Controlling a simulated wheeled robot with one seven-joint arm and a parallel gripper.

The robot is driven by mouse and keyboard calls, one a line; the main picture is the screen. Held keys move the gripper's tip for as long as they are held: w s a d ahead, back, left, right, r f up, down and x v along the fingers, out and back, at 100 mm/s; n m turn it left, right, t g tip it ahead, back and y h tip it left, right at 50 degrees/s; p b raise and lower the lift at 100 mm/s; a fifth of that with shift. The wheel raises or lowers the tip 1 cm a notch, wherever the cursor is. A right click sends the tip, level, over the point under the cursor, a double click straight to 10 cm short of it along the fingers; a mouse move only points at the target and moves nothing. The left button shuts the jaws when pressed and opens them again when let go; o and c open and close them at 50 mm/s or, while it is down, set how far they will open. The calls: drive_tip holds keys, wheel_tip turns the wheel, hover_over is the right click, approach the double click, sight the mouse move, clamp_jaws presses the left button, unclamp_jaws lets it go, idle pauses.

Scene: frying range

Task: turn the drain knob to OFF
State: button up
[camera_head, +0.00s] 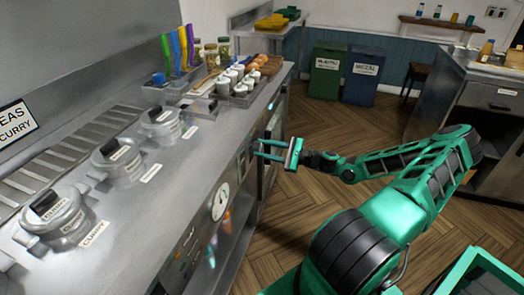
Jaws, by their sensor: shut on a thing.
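My gripper (260,149) reaches left to the front panel of the steel range, near the middle of the picture. Its green fingers point at the panel, and their tips are shut on what looks like the drain knob. The knob is mostly hidden by the fingers and too small to make out. Its marking and pointer direction cannot be read.
Lidded pots (55,213) and labels line the steel counter above the panel. A round white dial (221,201) sits on the front nearer me. A tray of shakers (238,88) stands farther along. Green (326,70) and blue bins (362,76) stand behind; the wooden floor between is clear.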

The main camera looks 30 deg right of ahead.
drive_tip(key=n, duration=1.1)
drive_tip(key=shift+n, duration=0.3)
drive_tip(key=shift+f, duration=0.1)
idle(0.3)
drive_tip(key=o, duration=1.1)
drive_tip(key=shift+c, duration=0.2)
drive_tip(key=v, duration=1)
drive_tip(key=shift+s+d, duration=0.25)
drive_tip(key=shift+d, duration=0.05)
drive_tip(key=shift+a, duration=0.15)
